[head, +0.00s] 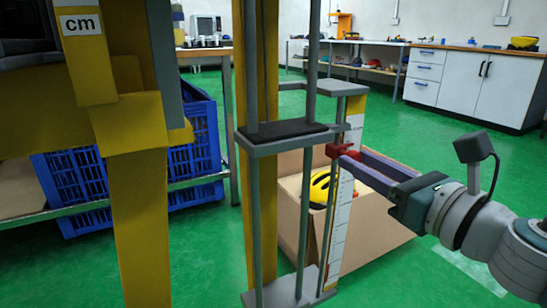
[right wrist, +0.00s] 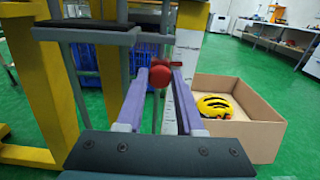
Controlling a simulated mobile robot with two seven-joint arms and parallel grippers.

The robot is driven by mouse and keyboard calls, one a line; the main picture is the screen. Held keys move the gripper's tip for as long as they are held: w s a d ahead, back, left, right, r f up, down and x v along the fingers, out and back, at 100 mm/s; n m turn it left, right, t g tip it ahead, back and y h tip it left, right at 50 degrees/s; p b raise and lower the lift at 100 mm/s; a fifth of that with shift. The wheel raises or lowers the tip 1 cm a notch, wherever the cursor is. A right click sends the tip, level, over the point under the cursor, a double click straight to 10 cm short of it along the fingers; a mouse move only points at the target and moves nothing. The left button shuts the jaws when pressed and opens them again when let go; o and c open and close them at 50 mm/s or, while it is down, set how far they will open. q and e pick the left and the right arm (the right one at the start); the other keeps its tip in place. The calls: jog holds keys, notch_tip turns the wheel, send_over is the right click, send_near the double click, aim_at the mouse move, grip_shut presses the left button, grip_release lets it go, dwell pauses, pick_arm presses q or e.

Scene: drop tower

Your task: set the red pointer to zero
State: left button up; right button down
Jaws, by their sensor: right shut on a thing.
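The red pointer (head: 339,151) sits on a thin upright rod next to a white marked scale strip (head: 341,228) on the drop tower. It is a little below the level of the grey platform with a black pad (head: 280,138). My right gripper (head: 350,160) reaches in from the right and is shut on the red pointer. In the right wrist view the pointer's round red knob (right wrist: 160,76) is between the two purple fingertips, with the scale strip (right wrist: 186,98) just behind. The scale's numbers are too small to read. My left gripper is not in view.
An open cardboard box (head: 375,235) with a yellow helmet (head: 320,187) stands behind the scale. Green floor is clear at right.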

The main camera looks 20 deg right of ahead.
jog(key=shift+r, duration=0.1)
notch_tip(320, 180, up, 3)
jog(key=shift+f+p, duration=0.1)
jog(key=shift+p, duration=1.1)
jog(key=c, duration=0.9)
grip_release()
jog(key=o, duration=0.4)
jog(key=shift+c, duration=0.2)
jog(key=shift+f, duration=0.1)
jog(key=shift+s, duration=0.1)
